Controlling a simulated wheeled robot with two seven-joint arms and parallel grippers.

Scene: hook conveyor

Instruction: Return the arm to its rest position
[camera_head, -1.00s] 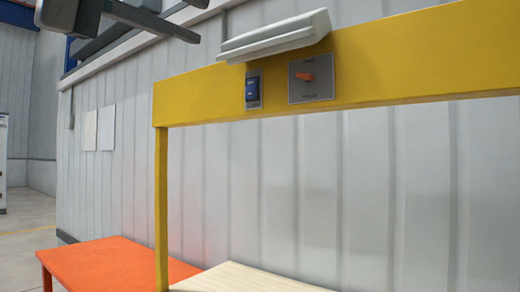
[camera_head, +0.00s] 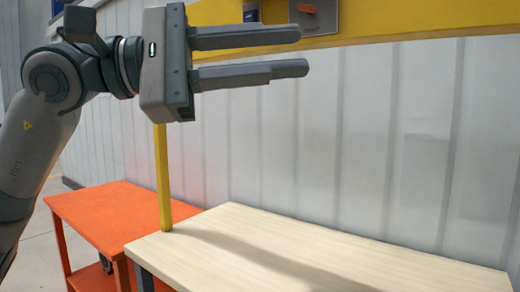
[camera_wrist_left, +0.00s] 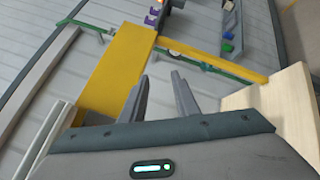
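My left gripper (camera_head: 303,52) reaches in from the left in the head view, raised above the wooden table and in front of the yellow beam. Its two long fingers point right, with a gap between them and nothing held. In the left wrist view the fingers (camera_wrist_left: 163,88) also stand apart and empty. My right gripper is not in view.
A pale wooden table (camera_head: 300,250) with a clear top stands below. An orange cart (camera_head: 100,212) is at its left. A yellow post (camera_head: 163,185) stands at the table's corner.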

